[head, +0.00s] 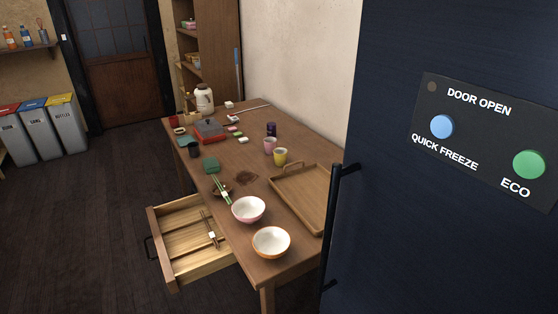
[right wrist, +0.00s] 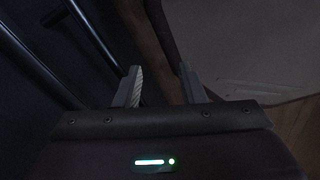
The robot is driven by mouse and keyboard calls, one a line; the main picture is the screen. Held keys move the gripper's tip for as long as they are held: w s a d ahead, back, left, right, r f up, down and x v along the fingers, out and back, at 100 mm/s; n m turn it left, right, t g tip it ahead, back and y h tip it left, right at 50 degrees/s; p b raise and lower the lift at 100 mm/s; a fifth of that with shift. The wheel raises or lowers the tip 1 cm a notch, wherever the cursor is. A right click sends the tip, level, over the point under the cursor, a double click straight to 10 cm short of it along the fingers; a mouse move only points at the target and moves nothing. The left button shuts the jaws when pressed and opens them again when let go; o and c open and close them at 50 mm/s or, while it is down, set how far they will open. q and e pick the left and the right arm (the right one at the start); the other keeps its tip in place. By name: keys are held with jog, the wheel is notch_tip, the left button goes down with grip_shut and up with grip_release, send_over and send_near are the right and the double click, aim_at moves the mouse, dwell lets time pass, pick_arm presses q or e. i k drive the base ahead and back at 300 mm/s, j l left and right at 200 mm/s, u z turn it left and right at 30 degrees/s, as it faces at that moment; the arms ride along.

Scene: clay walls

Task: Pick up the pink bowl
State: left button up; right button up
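The pink bowl (head: 248,210) stands upright on the wooden table (head: 262,181), near its front left edge. Its inside is white and looks empty. An orange bowl (head: 271,242) stands in front of it, closer to the table's near end. My right gripper (right wrist: 160,88) shows only in the right wrist view. Its two fingers are apart with nothing between them. The pink bowl is not in that view. My left gripper is in neither view.
A dark fridge door (head: 420,220) with a handle (head: 335,220) fills the right side. An open drawer (head: 185,240) holding chopsticks juts out left of the table. A wooden tray (head: 299,196) lies right of the bowls. Green chopsticks (head: 221,189) lie behind the pink bowl. Floor at left is clear.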

aim_at(246, 209)
jog(key=j+z, duration=0.1)
jog(key=z, duration=0.4)
jog(key=i+j+z, duration=0.15)
jog(key=j+z, duration=0.3)
jog(key=j, duration=0.3)
jog(key=j+z, duration=0.4)
jog(key=j, duration=0.4)
jog(key=i, duration=0.05)
